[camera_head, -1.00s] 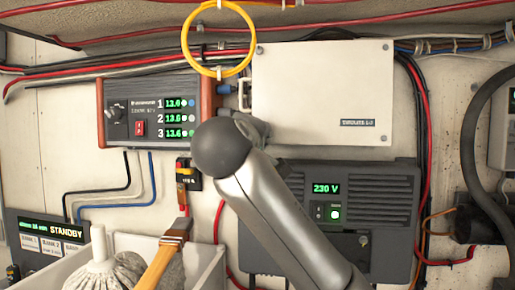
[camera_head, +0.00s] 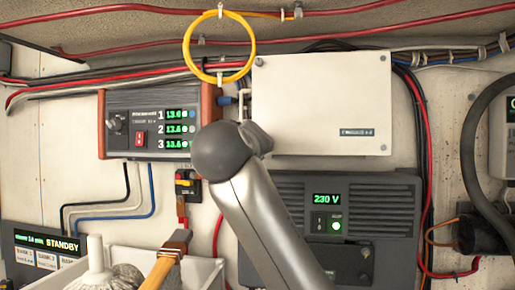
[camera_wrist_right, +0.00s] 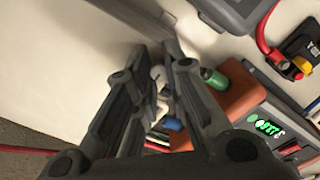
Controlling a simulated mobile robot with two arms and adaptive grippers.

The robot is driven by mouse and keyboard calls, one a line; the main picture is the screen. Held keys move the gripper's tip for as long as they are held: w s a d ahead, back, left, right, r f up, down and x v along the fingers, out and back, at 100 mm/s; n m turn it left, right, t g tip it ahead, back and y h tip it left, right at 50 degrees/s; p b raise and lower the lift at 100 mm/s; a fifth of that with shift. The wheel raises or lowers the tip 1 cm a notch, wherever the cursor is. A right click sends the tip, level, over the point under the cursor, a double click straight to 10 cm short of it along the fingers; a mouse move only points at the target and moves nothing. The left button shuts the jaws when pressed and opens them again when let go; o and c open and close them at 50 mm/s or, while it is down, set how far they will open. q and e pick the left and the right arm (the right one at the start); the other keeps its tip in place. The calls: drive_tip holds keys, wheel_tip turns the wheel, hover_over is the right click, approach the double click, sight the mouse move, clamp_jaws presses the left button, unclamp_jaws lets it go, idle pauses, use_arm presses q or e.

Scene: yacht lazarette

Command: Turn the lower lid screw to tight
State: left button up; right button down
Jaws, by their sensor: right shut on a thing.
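The cream box lid (camera_head: 320,100) is on the wall, flat and closed as far as I see. Small screws show at its upper corners and its lower right corner (camera_head: 383,147). Its lower left corner is hidden behind my right arm, so I cannot see the lower lid screw there. My right gripper shows in the right wrist view (camera_wrist_right: 158,62), its two dark fingers close together around a small pale piece (camera_wrist_right: 158,78), which seems to be the screw; its turn position cannot be read. My left gripper is in neither view.
A yellow cable loop (camera_head: 190,55) hangs left of the lid. A charger with green readouts (camera_head: 150,125) and a blue connector (camera_wrist_right: 170,123) are close by. A grey 230 V unit (camera_head: 385,215) is below. A bin with a wooden-handled tool (camera_head: 165,262) stands lower left.

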drive_tip(key=shift+f, duration=0.1)
drive_tip(key=c, duration=1.4)
unclamp_jaws()
drive_tip(key=shift+a, duration=0.1)
drive_tip(key=s, duration=0.4)
drive_tip(key=s+a, duration=0.1)
drive_tip(key=s, duration=0.3)
drive_tip(key=s+a, duration=0.1)
drive_tip(key=s, duration=0.2)
drive_tip(key=shift+s+a, duration=0.15)
drive_tip(key=shift+s, duration=0.25)
